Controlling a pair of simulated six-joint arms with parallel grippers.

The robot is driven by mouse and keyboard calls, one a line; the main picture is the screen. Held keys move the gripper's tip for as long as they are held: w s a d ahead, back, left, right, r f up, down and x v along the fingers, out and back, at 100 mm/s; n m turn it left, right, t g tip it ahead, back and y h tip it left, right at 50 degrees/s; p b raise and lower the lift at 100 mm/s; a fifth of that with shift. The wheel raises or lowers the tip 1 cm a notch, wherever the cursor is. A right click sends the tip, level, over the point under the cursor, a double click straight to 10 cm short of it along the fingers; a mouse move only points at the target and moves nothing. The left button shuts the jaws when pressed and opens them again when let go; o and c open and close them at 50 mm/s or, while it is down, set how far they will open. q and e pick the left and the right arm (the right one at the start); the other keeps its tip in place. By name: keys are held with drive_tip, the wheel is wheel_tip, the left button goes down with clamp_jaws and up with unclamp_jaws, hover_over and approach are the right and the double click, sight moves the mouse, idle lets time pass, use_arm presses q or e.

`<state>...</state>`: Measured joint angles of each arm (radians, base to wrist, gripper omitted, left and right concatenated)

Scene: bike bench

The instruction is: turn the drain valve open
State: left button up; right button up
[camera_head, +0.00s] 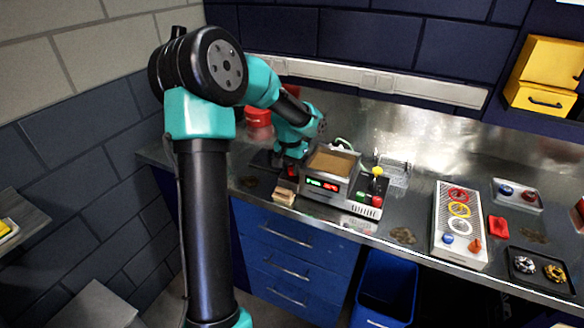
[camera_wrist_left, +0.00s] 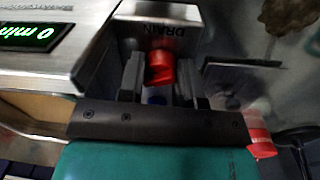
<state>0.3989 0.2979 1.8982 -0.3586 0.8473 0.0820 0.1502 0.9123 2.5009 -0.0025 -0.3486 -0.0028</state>
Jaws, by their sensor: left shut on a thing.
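The drain valve is a red handle (camera_wrist_left: 160,68) on a metal block (camera_wrist_left: 152,30) marked DRAIN in the left wrist view. In that view my left gripper (camera_wrist_left: 158,80) has one finger on each side of the red handle and is shut on it. In the head view my left gripper (camera_head: 284,164) is at the left side of a metal bench unit (camera_head: 349,204) with a lit display. A small red part (camera_head: 292,171), likely the handle, shows beside it there. How far the valve is turned is hard to tell. My right gripper is not in view.
A wooden block (camera_head: 284,196) lies just in front of the gripper. A red container (camera_head: 258,117) stands behind my left arm. A wire basket (camera_head: 395,173) and a panel with coloured rings (camera_head: 459,226) are to the right. A blue bin (camera_head: 387,285) stands below the bench edge.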

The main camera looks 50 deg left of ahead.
use_arm(q)
drive_tip(key=m, duration=0.5)
drive_tip(key=shift+a, duration=0.1)
drive_tip(key=shift+m, duration=0.4)
drive_tip(key=o, duration=0.9)
drive_tip(key=shift+n, duration=0.3)
